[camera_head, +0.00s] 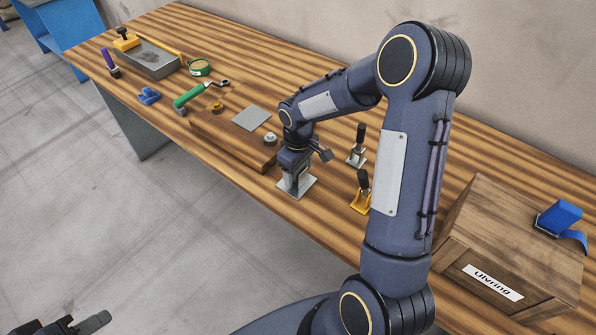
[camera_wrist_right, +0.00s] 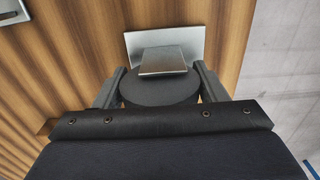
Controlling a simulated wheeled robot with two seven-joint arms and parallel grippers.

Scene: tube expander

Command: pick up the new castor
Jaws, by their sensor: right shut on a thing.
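The castor is a dark round wheel (camera_wrist_right: 150,92) with a bright metal fork piece (camera_wrist_right: 163,61) and a flat square metal plate (camera_wrist_right: 195,38). In the head view its plate (camera_head: 305,186) shows flat at the front edge of the table, below my right gripper (camera_head: 294,178). In the right wrist view my right gripper (camera_wrist_right: 159,85) has one finger on each side of the wheel and is shut on it. I cannot tell whether the plate touches the table. My left gripper (camera_head: 85,323) is partly in view at the bottom left, away from the table; its jaw opening is unclear.
A wooden board (camera_head: 230,137) with a grey plate (camera_head: 251,118) lies left of my right gripper. Black-handled (camera_head: 357,150) and yellow (camera_head: 361,195) clamps stand to the right. A wooden crate (camera_head: 515,240) fills the right end. Tools and a grey tray (camera_head: 148,60) lie at the far left.

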